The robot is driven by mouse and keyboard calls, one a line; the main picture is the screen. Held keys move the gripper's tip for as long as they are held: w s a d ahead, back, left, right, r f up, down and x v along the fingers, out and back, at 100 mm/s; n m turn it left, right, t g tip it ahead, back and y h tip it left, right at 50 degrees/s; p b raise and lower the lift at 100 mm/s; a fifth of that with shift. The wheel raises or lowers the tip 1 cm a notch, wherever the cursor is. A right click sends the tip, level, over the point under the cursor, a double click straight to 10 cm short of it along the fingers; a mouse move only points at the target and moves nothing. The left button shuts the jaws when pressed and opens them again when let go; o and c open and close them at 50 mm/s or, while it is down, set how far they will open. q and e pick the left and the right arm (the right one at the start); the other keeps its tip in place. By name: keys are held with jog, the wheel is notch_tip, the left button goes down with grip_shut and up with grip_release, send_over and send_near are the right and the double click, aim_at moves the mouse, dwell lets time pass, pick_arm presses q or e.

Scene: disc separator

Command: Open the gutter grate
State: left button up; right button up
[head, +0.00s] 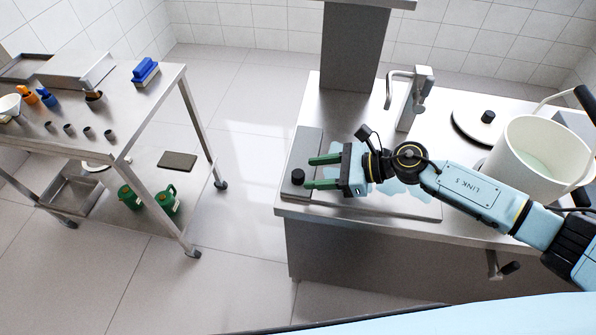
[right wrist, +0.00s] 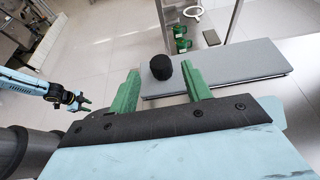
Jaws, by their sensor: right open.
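The gutter grate appears to be the flat grey metal panel (head: 311,147) at the left end of the counter, lying flat, with a round black knob (head: 297,177) on it. My right gripper (head: 307,172) is open, its green fingers pointing left at the knob. In the right wrist view the black knob (right wrist: 162,67) shows in the gap between the fingertips, and the grey panel (right wrist: 245,60) stretches to the right behind them. I cannot tell whether the fingers touch the knob. My left gripper (right wrist: 76,102) shows small at the left of the right wrist view; its opening is unclear.
A tap (head: 405,105) stands behind my right arm on the counter (head: 335,105). A large white bucket (head: 535,155) and a round lid (head: 478,122) sit to the right. A steel trolley (head: 125,110) with small objects stands at left. Open floor (head: 235,160) lies between.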

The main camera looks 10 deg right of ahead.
aim_at(301, 174)
jog(key=x, duration=0.5)
grip_shut()
dwell(0.3)
